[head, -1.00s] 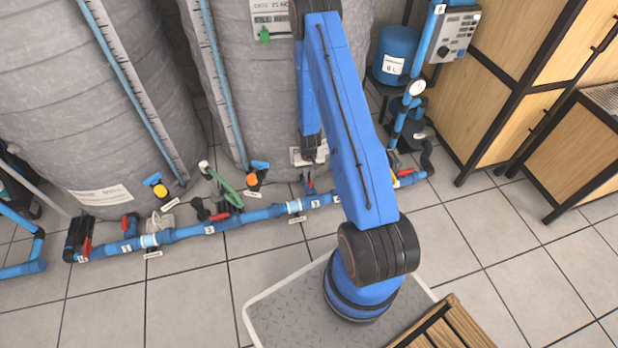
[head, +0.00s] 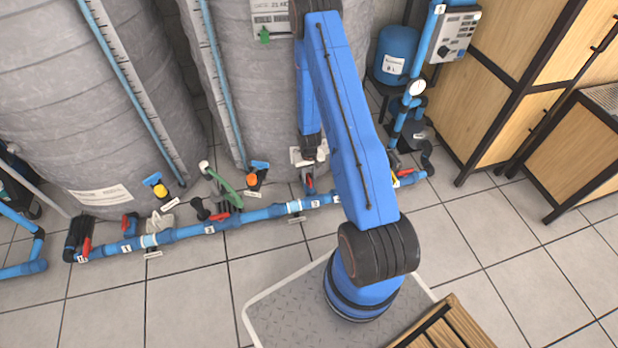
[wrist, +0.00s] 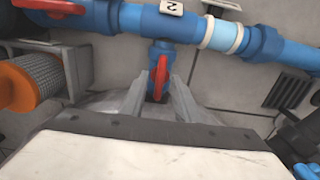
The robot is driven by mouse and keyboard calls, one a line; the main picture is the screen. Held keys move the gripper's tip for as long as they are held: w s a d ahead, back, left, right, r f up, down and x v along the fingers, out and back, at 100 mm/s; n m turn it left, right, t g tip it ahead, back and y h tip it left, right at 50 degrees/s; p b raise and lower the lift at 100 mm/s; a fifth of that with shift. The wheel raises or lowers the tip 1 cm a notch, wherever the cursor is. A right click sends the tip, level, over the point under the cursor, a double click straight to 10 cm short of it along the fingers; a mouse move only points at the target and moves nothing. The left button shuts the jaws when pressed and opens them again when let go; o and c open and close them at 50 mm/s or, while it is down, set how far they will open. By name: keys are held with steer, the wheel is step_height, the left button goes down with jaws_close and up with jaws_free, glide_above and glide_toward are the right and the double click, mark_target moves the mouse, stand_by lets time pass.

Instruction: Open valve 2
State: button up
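A red valve handle (wrist: 161,76) sits on a blue stub off the main blue pipe (wrist: 130,18) in the wrist view. A white tag (wrist: 171,7) on the pipe beside it seems to read 2, turned in the picture. My gripper (wrist: 158,98) is open, with one grey finger on each side of the handle and gaps showing between fingers and handle. In the head view my gripper (head: 309,172) points down at the red handle (head: 309,184), behind my blue arm; the fingers are too small to make out there.
Another red handle (wrist: 50,6) and an orange ribbed part (wrist: 25,82) lie left in the wrist view. In the head view, grey tanks (head: 270,90) stand behind the pipe. More red handles (head: 87,246) line the pipe leftward. Tiled floor (head: 185,290) in front is clear.

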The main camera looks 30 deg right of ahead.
step_height(320, 180, up, 17)
stand_by(0.8)
steer(key=shift+r, duration=0.1)
step_height(320, 180, up, 17)
steer(key=t, duration=0.1)
glide_above(309, 179)
steer(key=s+a, duration=0.1)
steer(key=a, duration=0.3)
steer(key=s+a+r+n+t, duration=0.1)
steer(key=s+a+r, duration=0.2)
steer(key=r, duration=0.4)
steer(key=s+a+r+n, duration=0.1)
steer(key=s+a+r, duration=0.1)
steer(key=s+r, duration=0.35)
steer(key=s+a+r+t, duration=0.1)
steer(key=s+a+r, duration=0.2)
steer(key=s+r, duration=0.5)
steer(key=s+a+r+n+t, duration=0.1)
steer(key=s+a+r, duration=0.3)
steer(key=s, duration=0.9)
steer(key=shift+s+r+t, duration=0.3)
steer(key=shift+r+t, duration=0.1)
steer(key=shift+r, duration=1.45)
